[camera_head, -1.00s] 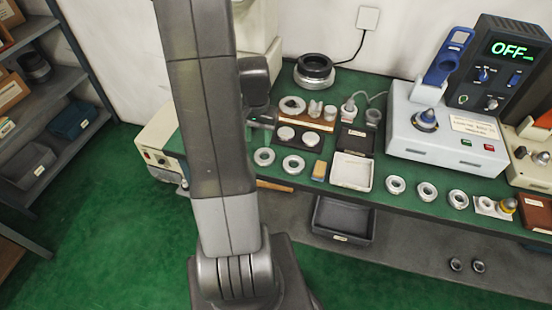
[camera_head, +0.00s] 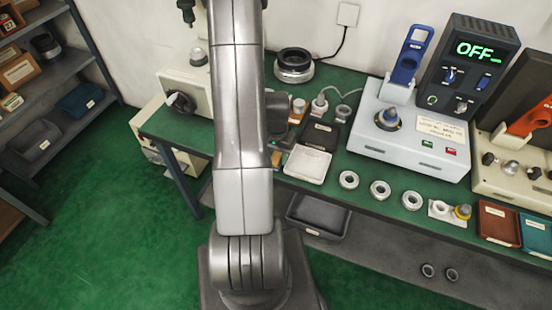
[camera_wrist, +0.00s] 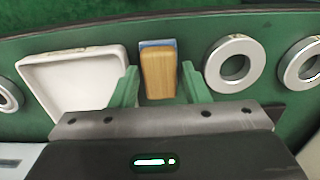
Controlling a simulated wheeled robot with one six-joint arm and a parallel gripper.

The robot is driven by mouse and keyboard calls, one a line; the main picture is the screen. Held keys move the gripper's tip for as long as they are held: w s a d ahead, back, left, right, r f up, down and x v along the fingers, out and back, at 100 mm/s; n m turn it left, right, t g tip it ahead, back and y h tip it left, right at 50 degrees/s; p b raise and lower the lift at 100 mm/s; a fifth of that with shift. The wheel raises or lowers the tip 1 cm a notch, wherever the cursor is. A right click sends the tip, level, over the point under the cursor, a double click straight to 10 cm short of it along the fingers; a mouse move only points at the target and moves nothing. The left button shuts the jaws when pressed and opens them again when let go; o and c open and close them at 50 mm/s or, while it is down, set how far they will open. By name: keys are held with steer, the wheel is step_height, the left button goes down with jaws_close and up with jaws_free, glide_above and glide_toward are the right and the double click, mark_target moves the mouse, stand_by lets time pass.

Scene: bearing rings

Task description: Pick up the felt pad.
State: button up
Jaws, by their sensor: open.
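The felt pad (camera_wrist: 158,72) appears to be the small block with a tan, wood-like top and a blue strip at its far end, in the wrist view. It lies on the green bench top between a white tray and a metal ring. My gripper (camera_wrist: 160,70) is open, with one green finger on each side of the pad and a small gap to each. The pad is not held.
The white tray (camera_wrist: 75,82) is close beside the left finger. A metal ring (camera_wrist: 234,64) is close beside the right finger, with another ring (camera_wrist: 301,64) farther right. In the head view, a grey box (camera_head: 415,140) and several rings stand right of my arm.

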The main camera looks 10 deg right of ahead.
mark_target(276, 157)
steer(key=shift+f, duration=0.4)
steer(key=c, duration=0.6)
steer(key=shift+r, duration=0.15)
steer(key=shift+c, duration=0.2)
steer(key=shift+r+b, duration=0.6)
steer(key=shift+r, duration=4.3)
steer(key=o, duration=0.5)
steer(key=shift+c, duration=0.2)
steer(key=c, duration=0.4)
steer(key=shift+o, duration=0.2)
